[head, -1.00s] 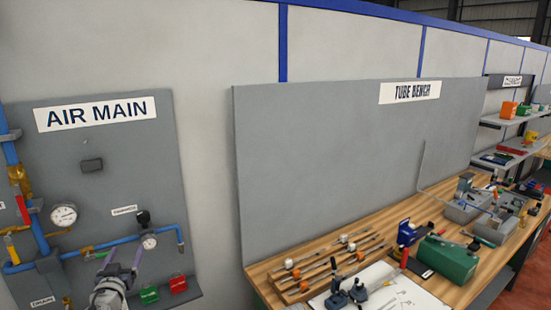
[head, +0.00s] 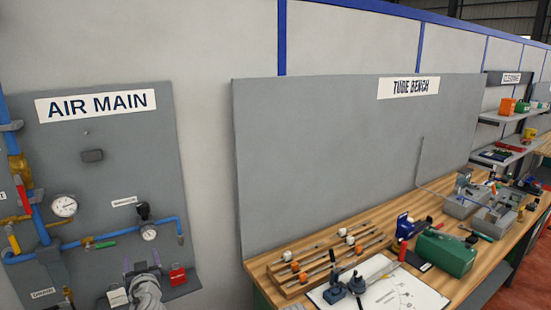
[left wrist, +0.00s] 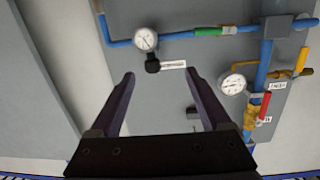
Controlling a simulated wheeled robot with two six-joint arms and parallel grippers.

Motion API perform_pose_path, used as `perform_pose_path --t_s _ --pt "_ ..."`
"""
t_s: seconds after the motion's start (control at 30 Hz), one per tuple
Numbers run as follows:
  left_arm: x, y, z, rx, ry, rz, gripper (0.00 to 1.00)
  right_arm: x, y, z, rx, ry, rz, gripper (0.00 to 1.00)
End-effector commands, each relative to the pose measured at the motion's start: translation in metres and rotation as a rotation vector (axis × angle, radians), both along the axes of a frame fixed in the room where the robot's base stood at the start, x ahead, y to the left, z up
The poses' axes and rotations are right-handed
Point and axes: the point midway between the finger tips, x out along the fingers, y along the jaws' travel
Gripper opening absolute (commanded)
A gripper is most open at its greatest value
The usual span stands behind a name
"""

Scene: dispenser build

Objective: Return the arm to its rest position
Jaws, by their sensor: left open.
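My left gripper (head: 142,264) is at the lower part of the air main board (head: 120,180) in the head view, with its purple fingers pointing up. It is open and empty. In the left wrist view its two fingers (left wrist: 158,80) stand well apart with only the grey board and pale wall beyond. They touch no pipe or gauge there. A blue pipe (left wrist: 178,35) with a green handle (left wrist: 208,31) and a gauge (left wrist: 145,39) lies beyond the fingertips. My right gripper is not in view.
A red item (head: 178,276) sits on the board's ledge beside my gripper. A second gauge (head: 63,206) is at the left. The tube bench (head: 262,268) on the right carries rods, a green box (head: 446,254) and tools. The wall between is bare.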

Motion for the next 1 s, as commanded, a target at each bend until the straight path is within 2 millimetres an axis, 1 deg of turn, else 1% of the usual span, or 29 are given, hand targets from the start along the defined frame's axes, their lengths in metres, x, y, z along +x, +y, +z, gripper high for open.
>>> perform_pose_path --t_s 0.03,0.07,0.13,0.17,0.2,0.27,0.3,0.37,0.4,0.47,0.5,0.6,0.7,0.73,0.8,0.87,1.0 --pt "0.0 -0.014 -0.018 -0.014 0.051 0.02 0.81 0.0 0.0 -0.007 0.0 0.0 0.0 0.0" --pt "-0.001 -0.022 -0.029 -0.023 0.091 0.034 0.81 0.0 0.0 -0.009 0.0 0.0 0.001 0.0" --pt "-0.008 -0.046 -0.061 -0.049 0.216 0.059 0.81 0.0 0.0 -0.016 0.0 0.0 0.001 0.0" --pt "-0.012 -0.059 -0.076 -0.059 0.28 0.064 0.81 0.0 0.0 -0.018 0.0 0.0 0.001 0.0" --pt "-0.019 -0.077 -0.097 -0.074 0.374 0.061 0.81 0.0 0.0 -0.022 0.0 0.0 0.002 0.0" --pt "-0.033 -0.107 -0.127 -0.092 0.52 0.038 0.81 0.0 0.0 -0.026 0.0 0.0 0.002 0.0" --pt "-0.044 -0.127 -0.145 -0.102 0.617 0.015 0.81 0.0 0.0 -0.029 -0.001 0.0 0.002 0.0" --pt "-0.062 -0.157 -0.169 -0.112 0.761 -0.034 0.81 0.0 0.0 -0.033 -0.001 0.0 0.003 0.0" --pt "-0.076 -0.178 -0.184 -0.116 0.856 -0.075 0.81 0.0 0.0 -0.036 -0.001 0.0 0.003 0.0" --pt "-0.098 -0.208 -0.203 -0.117 0.991 -0.144 0.81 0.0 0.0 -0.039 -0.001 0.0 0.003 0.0" --pt "-0.113 -0.226 -0.213 -0.116 1.076 -0.195 0.81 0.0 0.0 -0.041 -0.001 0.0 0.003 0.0" --pt "-0.149 -0.266 -0.231 -0.108 1.261 -0.322 0.81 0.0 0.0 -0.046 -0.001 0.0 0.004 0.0" --pt "-0.179 -0.294 -0.24 -0.097 1.398 -0.433 0.81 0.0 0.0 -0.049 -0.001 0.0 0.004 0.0" --pt "-0.186 -0.301 -0.242 -0.094 1.43 -0.462 0.81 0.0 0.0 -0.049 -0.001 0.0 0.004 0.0" --pt "-0.199 -0.311 -0.244 -0.088 1.487 -0.513 0.81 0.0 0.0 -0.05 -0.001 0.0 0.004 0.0" --pt "-0.207 -0.317 -0.244 -0.084 1.518 -0.544 0.81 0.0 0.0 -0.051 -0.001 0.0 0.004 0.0" --pt "-0.212 -0.321 -0.244 -0.081 1.543 -0.566 0.81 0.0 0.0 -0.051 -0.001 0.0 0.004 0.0"
